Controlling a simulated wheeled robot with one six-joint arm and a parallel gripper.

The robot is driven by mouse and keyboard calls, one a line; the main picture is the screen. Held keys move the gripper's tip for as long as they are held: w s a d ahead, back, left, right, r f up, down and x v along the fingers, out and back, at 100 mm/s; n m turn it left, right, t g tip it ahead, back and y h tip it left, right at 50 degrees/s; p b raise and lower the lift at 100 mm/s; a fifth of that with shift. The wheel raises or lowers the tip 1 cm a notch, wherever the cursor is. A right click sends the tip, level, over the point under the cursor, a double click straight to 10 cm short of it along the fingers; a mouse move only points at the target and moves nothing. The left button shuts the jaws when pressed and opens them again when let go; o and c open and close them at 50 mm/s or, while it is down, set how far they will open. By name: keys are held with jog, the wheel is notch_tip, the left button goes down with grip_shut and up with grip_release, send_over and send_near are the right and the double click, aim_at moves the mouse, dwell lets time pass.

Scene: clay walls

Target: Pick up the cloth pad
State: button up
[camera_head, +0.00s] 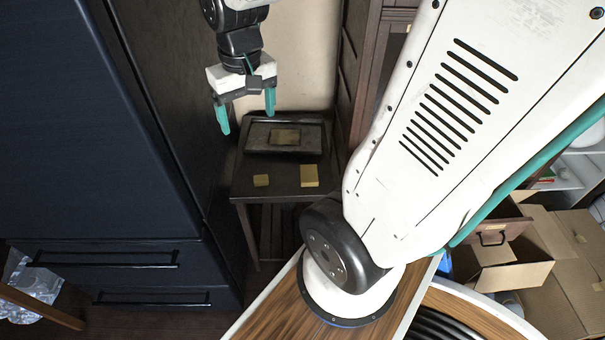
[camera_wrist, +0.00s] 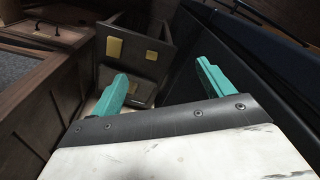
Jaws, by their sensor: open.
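Three small yellowish pieces are on a dark side table; I cannot tell for certain which is the cloth pad. A flat olive square (camera_head: 284,136) lies in a dark tray (camera_head: 255,146) at the table's back. A larger yellow piece (camera_head: 309,176) and a smaller one (camera_head: 261,181) lie near the front edge. The wrist view shows the larger piece (camera_wrist: 115,47), the smaller one (camera_wrist: 152,55) and a dim third one (camera_wrist: 132,87) by a finger. My gripper (camera_head: 246,121) is open and empty, teal fingers pointing down, above the table and apart from it.
The dark side table (camera_head: 240,186) stands between a tall dark blue cabinet (camera_head: 80,120) on the left and a brown wooden cabinet (camera_head: 360,60) on the right. Open cardboard boxes (camera_head: 550,270) are at the lower right. Space above the table is free.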

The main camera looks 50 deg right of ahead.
jog(key=w+d+f+m, duration=0.3)
jog(key=w+d+f, duration=0.2)
jog(key=d+f, duration=0.5)
jog(key=m, duration=0.3)
send_over(309, 173)
jog(key=shift+g, duration=0.4)
notch_tip(309, 173, down, 19)
jog(key=shift+w+f, duration=0.1)
jog(key=shift+w, duration=0.05)
jog(key=shift+m, duration=0.3)
jog(key=f, duration=0.8)
jog(key=shift+s, duration=0.2)
jog(key=c, duration=1.1)
jog(key=shift+c, duration=0.2)
jog(key=shift+r, duration=0.2)
